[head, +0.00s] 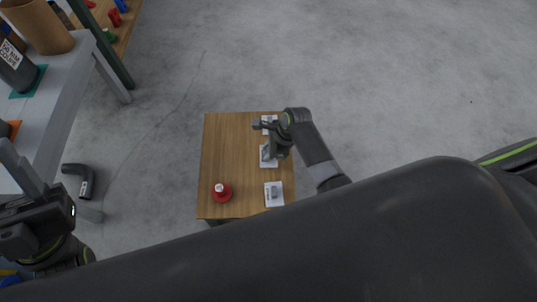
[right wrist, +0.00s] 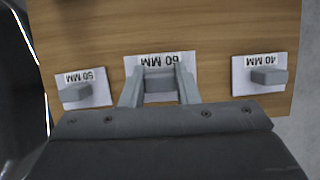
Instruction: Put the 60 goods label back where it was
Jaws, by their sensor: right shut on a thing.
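The 60 label, a white card with a grey grip block (right wrist: 159,82), reads "60 MM" upside down in the right wrist view. My right gripper (right wrist: 159,88) is shut on its block, one finger on each side. In the head view my right gripper (head: 270,151) is over the middle card (head: 265,163) on the small wooden table (head: 228,150). I cannot tell whether the card touches the wood. My left gripper (head: 55,195) is at the lower left of the head view, fingers apart and empty, away from the table.
A 50 MM card (right wrist: 84,92) and a 40 MM card (right wrist: 258,75) lie either side of the 60 label. A red object with a white top (head: 221,191) stands on the table's near left. A grey shelf (head: 65,85) is at left. A dark item (head: 79,180) lies below it.

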